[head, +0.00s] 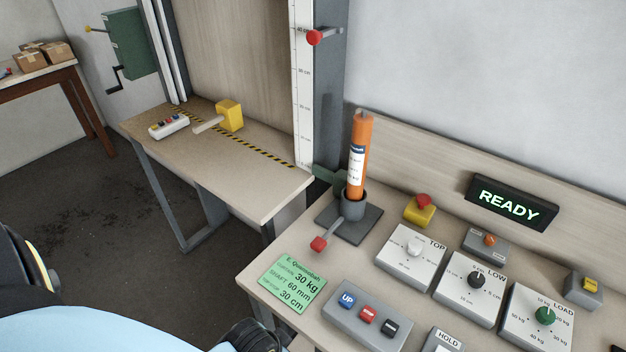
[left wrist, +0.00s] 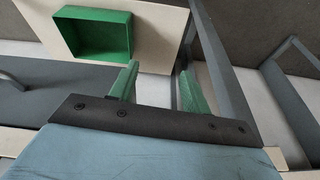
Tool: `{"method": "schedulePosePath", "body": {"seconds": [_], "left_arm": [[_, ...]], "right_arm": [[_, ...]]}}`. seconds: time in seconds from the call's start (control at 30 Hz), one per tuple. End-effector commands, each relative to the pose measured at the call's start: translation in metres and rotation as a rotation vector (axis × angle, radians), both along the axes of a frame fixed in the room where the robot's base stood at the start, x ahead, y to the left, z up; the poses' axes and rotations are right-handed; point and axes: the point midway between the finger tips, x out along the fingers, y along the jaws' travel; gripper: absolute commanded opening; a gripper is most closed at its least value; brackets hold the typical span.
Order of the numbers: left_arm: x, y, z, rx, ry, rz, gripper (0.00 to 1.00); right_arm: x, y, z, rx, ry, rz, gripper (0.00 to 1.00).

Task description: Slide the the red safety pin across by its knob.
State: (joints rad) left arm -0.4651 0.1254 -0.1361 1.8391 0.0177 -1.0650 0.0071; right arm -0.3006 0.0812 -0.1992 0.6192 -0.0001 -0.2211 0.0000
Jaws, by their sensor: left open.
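A red knob (head: 314,38) on a short rod sticks out to the left from the grey upright post (head: 331,95), near the top of the head view, beside a white centimetre scale. It looks like the safety pin's knob. No gripper is near it in that view. My left gripper (left wrist: 158,82) shows in the left wrist view, its two green fingers apart and nothing between them. Its fingers do not show in the head view. The red knob cannot be seen in the left wrist view. My right gripper is in neither view.
An orange cylinder (head: 359,150) stands upright in a grey holder with a red-ended lever (head: 320,242). The control bench holds dials, buttons and a READY display (head: 512,202). A lower bench (head: 250,180) stands left. A green box (left wrist: 92,34) shows in the left wrist view.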

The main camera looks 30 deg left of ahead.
Motion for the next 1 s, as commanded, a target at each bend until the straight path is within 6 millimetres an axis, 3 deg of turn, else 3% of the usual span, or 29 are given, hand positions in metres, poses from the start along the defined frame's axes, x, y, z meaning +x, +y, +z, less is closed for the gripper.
{"method": "schedulePosePath", "body": {"seconds": [0.03, 0.1, 0.33, 0.47, 0.67, 0.77, 0.9, 1.0], "left_arm": [[0.004, 0.000, 0.024, -0.002, -0.015, 0.001, 0.48], [0.007, 0.000, 0.048, -0.002, -0.026, 0.001, 0.48], [0.011, -0.001, 0.115, -0.005, -0.060, 0.002, 0.48], [0.057, 0.017, 0.129, -0.015, -0.218, 0.011, 0.48], [0.138, 0.049, 0.178, -0.051, -0.532, 0.029, 0.48], [0.185, 0.073, 0.225, -0.078, -0.743, 0.040, 0.48], [0.243, 0.114, 0.319, -0.129, -1.093, 0.050, 0.48], [0.264, 0.141, 0.386, -0.166, -1.316, 0.052, 0.48]], "right_arm": [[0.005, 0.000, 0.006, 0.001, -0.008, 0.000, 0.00], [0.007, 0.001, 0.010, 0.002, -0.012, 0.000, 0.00], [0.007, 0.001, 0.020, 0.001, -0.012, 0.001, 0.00], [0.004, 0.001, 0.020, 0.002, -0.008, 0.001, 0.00], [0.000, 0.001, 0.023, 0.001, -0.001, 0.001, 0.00], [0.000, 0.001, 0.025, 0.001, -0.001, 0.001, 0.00], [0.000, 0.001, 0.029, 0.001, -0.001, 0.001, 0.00], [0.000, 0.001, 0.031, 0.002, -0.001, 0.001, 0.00]]}}
